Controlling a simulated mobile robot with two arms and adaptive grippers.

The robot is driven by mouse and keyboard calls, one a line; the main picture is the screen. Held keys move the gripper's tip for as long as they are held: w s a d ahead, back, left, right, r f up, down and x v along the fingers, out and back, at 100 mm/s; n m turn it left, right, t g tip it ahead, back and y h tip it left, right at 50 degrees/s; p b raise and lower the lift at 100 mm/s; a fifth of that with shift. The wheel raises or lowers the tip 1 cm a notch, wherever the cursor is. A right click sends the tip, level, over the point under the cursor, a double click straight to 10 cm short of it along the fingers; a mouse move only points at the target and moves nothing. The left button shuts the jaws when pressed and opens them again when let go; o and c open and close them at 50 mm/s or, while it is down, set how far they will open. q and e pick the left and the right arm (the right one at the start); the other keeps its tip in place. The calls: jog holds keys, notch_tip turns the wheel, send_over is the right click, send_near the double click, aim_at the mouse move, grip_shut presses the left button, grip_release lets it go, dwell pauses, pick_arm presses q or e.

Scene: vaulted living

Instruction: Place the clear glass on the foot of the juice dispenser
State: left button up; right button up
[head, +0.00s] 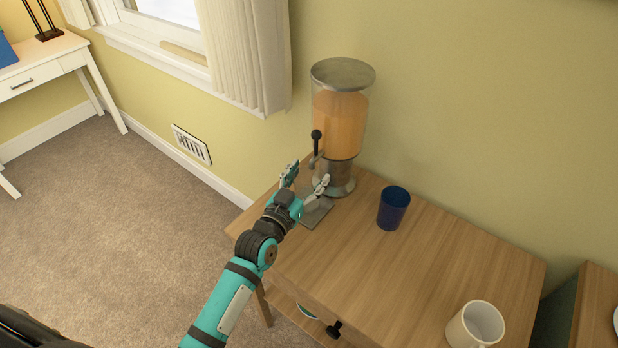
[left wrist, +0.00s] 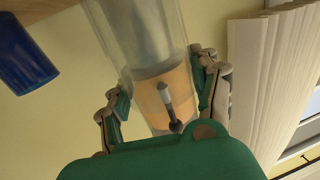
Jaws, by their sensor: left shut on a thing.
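The juice dispenser (head: 340,110), a clear tank of orange juice with a grey lid and black tap lever, stands at the table's back left. Its flat grey foot (head: 318,214) lies in front of the column, partly hidden by my left gripper (head: 306,177). This gripper is at the dispenser's front, over the foot and below the tap. In the left wrist view its fingers are shut on the clear glass (left wrist: 143,45), hard to make out against the dispenser and its lever (left wrist: 170,105). I cannot tell whether the glass touches the foot. My right gripper is out of view.
A dark blue cup (head: 393,208) stands right of the dispenser, and a white mug (head: 475,325) at the table's front right. The wooden table (head: 400,265) is bare between them. The wall is close behind. A white desk (head: 45,72) stands far left.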

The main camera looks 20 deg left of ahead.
pick_arm(q)
jog(key=shift+w+d+f, duration=0.1)
jog(key=shift+w+f, duration=0.45)
jog(key=shift+f, duration=0.2)
jog(key=shift+s, duration=0.1)
jog(key=o, duration=1.7)
jog(key=shift+f, duration=0.15)
jog(key=shift+r, duration=0.2)
jog(key=s, duration=0.4)
jog(key=s+a, duration=0.1)
jog(key=s, duration=0.3)
jog(key=s+a, duration=0.1)
jog(key=s, duration=0.3)
jog(key=shift+b, duration=0.3)
